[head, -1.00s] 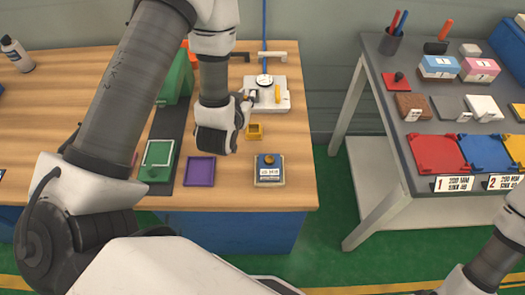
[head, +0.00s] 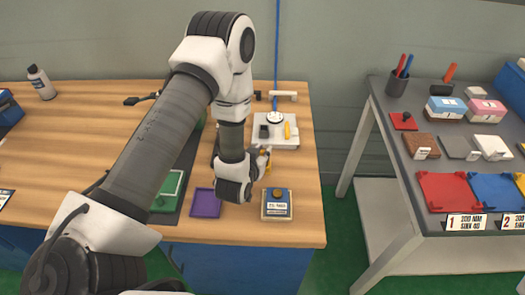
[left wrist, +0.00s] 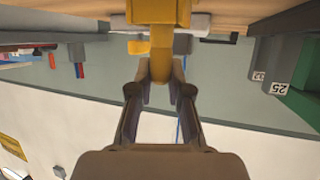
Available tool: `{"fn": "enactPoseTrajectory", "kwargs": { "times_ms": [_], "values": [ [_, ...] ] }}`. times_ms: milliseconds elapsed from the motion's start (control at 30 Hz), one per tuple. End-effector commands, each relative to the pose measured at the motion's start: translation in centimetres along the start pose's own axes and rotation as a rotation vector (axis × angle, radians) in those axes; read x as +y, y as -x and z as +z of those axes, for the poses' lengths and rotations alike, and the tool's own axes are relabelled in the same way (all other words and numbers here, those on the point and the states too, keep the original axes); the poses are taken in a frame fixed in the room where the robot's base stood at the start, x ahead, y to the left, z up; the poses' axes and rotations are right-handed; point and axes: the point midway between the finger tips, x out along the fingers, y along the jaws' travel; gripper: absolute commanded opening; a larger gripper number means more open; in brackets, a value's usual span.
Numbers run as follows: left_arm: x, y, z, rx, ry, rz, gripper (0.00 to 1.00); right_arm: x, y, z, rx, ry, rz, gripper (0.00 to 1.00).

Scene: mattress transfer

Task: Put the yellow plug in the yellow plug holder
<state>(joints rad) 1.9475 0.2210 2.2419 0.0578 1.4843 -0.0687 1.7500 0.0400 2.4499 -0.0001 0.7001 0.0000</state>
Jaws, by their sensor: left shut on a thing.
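The yellow plug (left wrist: 161,45) is between the fingers of my left gripper (left wrist: 161,85), which is shut on it. In the left wrist view a wider yellow block, apparently the yellow plug holder (left wrist: 158,12), is directly beyond the plug. The two look in contact, but I cannot tell how deep the plug sits. In the head view my left gripper (head: 264,160) is over the wooden table's right part, and the yellow holder (head: 267,170) is mostly hidden by it. My right gripper is not in view.
Behind my left gripper is a white plate (head: 290,143) with a round gauge and a yellow part. A grey table (head: 395,180) with coloured trays stands right, across a gap.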

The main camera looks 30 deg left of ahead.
Motion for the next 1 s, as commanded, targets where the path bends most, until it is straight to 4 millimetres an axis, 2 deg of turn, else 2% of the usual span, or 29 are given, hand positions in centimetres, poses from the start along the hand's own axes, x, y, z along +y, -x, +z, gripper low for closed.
{"fn": "enactPoseTrajectory", "kwargs": {
  "times_ms": [100, 133, 167, 200, 567, 667, 833, 867, 900, 1000],
  "values": [
    [0.0, -0.1, 0.4, 0.000, 0.000, 0.000, 0.00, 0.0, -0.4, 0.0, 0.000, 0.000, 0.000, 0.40],
    [0.0, -0.1, 0.2, 0.000, 0.000, 0.000, 0.28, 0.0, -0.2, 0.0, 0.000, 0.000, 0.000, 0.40],
    [0.0, -0.1, 0.2, 0.000, 0.000, 0.000, 0.39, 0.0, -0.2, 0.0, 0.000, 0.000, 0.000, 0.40],
    [0.0, -0.1, 0.2, 0.000, 0.000, 0.000, 0.43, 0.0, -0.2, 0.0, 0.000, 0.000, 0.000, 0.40],
    [0.0, 0.4, 0.0, -0.002, 0.000, 0.000, 0.43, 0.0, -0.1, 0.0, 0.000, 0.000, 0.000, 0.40],
    [0.0, 1.9, 0.2, -0.003, 0.000, 0.001, 0.43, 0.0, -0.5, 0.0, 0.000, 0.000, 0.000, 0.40],
    [0.0, 6.4, 0.3, -0.005, -0.001, 0.001, 0.43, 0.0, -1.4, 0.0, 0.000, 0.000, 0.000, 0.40],
    [0.1, 7.8, -0.7, -0.010, -0.003, 0.001, 0.43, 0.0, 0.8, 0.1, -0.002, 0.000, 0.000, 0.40],
    [0.0, 9.1, -0.9, -0.011, -0.005, 0.000, 0.43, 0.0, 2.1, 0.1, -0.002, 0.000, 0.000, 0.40],
    [0.0, 10.7, -0.9, -0.007, -0.003, 0.000, 0.43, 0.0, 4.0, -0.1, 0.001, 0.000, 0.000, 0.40]
  ]
}}
